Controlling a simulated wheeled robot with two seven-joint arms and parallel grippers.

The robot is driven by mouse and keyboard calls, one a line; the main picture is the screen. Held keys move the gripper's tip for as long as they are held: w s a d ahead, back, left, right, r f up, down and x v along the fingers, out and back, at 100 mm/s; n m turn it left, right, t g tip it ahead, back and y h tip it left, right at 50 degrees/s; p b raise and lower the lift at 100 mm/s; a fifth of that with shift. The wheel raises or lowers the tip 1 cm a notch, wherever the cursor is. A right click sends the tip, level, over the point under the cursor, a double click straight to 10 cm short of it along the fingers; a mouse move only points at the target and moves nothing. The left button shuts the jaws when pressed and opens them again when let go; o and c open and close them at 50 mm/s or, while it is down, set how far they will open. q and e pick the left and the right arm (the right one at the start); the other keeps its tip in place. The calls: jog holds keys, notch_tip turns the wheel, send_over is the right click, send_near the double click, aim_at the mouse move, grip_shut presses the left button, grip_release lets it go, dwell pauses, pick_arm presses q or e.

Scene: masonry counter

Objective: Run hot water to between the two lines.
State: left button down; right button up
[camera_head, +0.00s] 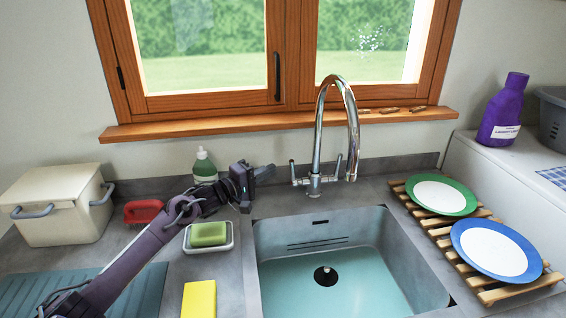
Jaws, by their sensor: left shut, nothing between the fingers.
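The sink (385,262) is a grey basin with two dark level lines (318,243) on its back wall and a drain (325,276) in its floor. The lower part of the basin looks teal; its upper edge sits below the lines, and I cannot tell how deep any water is. A chrome tap (318,125) arches over it, with a left lever (293,172) and a right lever (338,165). No stream shows from the spout. My left gripper (268,172) is shut and empty, a little left of the left lever, apparently apart from it. My right gripper is out of view.
Left of the sink are a soap bottle (204,167), a green sponge (208,233) in a dish, a yellow sponge (199,299), a red brush (143,211) and a box (60,203). Plates (495,250) lie on a wooden rack at right. A windowsill (230,124) runs behind.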

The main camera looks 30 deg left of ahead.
aim_at(291, 165)
pick_arm(q)
jog(key=x, duration=0.6)
jog(key=shift+a+p, duration=0.1)
jog(key=shift+p, duration=0.2)
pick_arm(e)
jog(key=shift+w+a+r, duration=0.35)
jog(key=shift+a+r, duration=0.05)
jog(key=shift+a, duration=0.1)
pick_arm(q)
jog(key=shift+s+d+m+t, duration=0.3)
jog(key=shift+s+m, duration=0.15)
jog(key=shift+m, duration=0.25)
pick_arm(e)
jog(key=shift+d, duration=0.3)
pick_arm(q)
jog(key=shift+s+d+f+p, duration=0.1)
jog(key=shift+s+d+p, duration=0.5)
jog(key=shift+p, duration=0.55)
jog(key=shift+s+d+f+p, duration=0.3)
jog(key=shift+s+f+p, duration=0.2)
jog(key=shift+p, duration=0.15)
jog(key=shift+s+d+f+p, duration=0.3)
jog(key=shift+s+f+p, duration=0.15)
jog(key=shift+p, duration=0.2)
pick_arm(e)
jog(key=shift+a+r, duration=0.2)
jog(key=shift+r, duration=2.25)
pick_arm(q)
jog(key=shift+s, duration=0.1)
